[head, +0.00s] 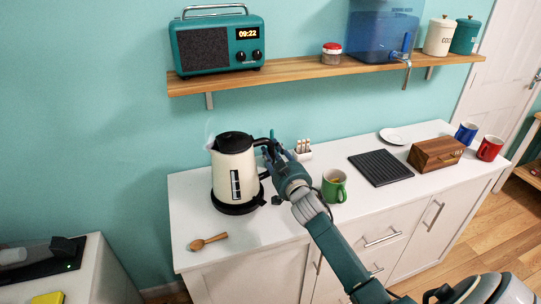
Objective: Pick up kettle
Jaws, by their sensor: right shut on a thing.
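The kettle (233,170) is cream with a black lid and a black handle on its right side. It stands upright on its black base (237,206) at the left part of the white counter, with faint steam at its spout. My right gripper (268,150) is at the kettle's handle and shut on it, reaching in from the lower right. The fingertips are partly hidden against the dark handle. My left gripper is not in view.
A wooden spoon (208,241) lies in front of the kettle. A green mug (334,186) stands close to my right wrist, and a small white holder (302,152) is behind it. A wooden shelf (300,73) with a teal radio (218,42) runs above.

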